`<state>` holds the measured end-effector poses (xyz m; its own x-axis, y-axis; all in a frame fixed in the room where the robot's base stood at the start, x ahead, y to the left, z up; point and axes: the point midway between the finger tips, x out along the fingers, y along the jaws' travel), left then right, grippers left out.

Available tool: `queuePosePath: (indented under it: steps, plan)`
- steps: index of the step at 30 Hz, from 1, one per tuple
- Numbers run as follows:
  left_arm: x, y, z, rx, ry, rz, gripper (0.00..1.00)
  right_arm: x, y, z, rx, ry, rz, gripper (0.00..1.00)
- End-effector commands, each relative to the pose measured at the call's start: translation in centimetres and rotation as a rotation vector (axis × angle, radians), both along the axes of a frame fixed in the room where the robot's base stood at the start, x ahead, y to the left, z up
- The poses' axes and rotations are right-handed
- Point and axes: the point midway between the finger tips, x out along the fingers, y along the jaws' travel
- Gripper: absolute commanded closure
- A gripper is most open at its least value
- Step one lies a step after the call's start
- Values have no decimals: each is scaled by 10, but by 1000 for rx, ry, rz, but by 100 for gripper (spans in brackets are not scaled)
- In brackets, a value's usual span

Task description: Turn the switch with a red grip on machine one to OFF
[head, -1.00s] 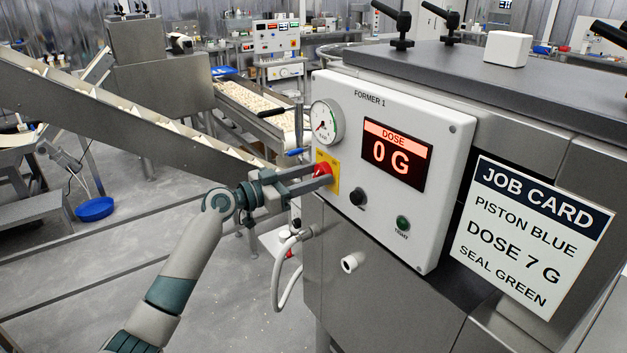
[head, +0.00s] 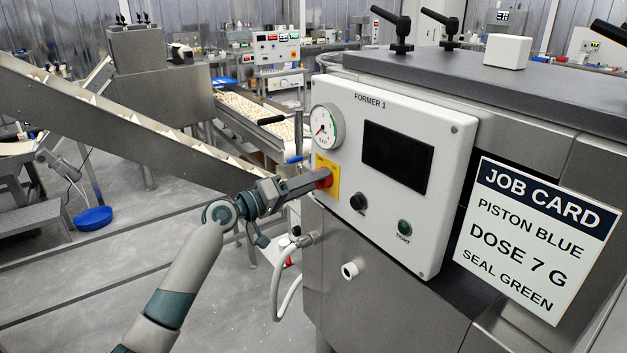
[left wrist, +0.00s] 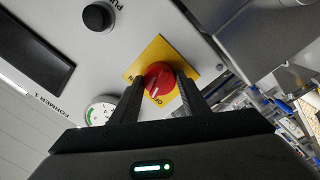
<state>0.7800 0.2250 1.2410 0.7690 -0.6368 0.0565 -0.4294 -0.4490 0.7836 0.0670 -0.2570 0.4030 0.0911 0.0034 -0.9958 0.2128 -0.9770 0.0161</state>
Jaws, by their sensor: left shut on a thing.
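The switch with a red grip (head: 323,179) sits on a yellow plate (head: 333,171) on the white FORMER 1 panel (head: 441,150). My left gripper (head: 318,182) is shut on the red grip, its fingers reaching in from the left and rolled over. In the left wrist view the red grip (left wrist: 159,81) lies between the two dark fingers, on the yellow plate (left wrist: 150,54). A white mark shows on the grip; the plate lettering is partly hidden. The panel's display (head: 397,156) is dark. My right gripper is not in view.
A pressure gauge (head: 327,127) is above the switch. A black knob (head: 358,202) and a green button (head: 404,227) are to its right and below. A job card (head: 533,240) is on the machine's side. A blue-handled valve (head: 296,159) and a hose (head: 277,285) are close to the arm.

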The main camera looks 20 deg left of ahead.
Motion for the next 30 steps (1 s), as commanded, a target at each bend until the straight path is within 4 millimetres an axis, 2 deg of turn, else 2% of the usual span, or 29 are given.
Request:
queuePosePath:
  steps: [15,30]
  plan:
    - [0,0,1,-320,250,1,81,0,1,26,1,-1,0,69]
    - [0,0,-1,-387,301,1,81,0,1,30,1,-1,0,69]
